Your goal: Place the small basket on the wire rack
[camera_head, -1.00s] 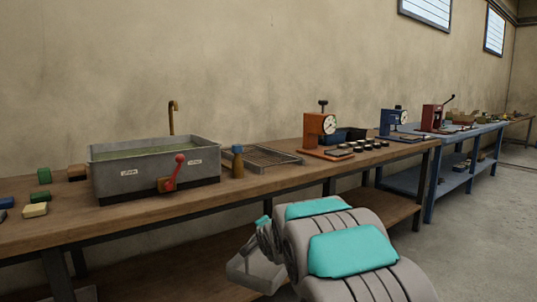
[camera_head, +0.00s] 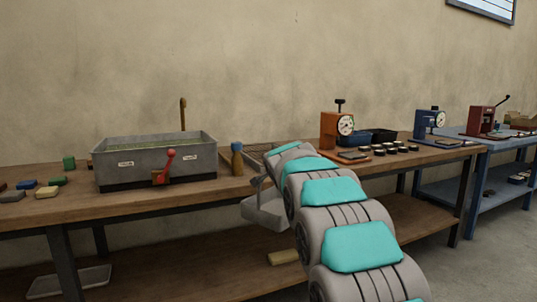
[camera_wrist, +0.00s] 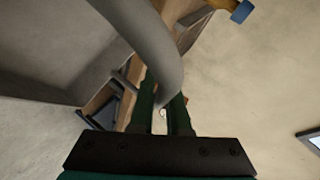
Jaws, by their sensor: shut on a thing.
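The small basket (camera_head: 265,212) is a light grey, open-topped container. In the head view it hangs in front of the bench's front edge, below the end of my arm. My gripper (camera_wrist: 163,100) has green fingers closed around the basket's curved grey handle, which crosses the wrist view from the top. The basket's grey wall (camera_wrist: 45,40) appears to fill the left of the wrist view. The wire rack (camera_head: 256,151) lies flat on the bench behind my arm, right of the brown bottle; my arm hides much of it. In the head view my gripper is mostly hidden.
A grey sink tank (camera_head: 160,160) with a red lever stands left of the rack. An orange dial press (camera_head: 338,130) and several dark discs (camera_head: 393,148) are to the right. Sponge-like blocks lie at left.

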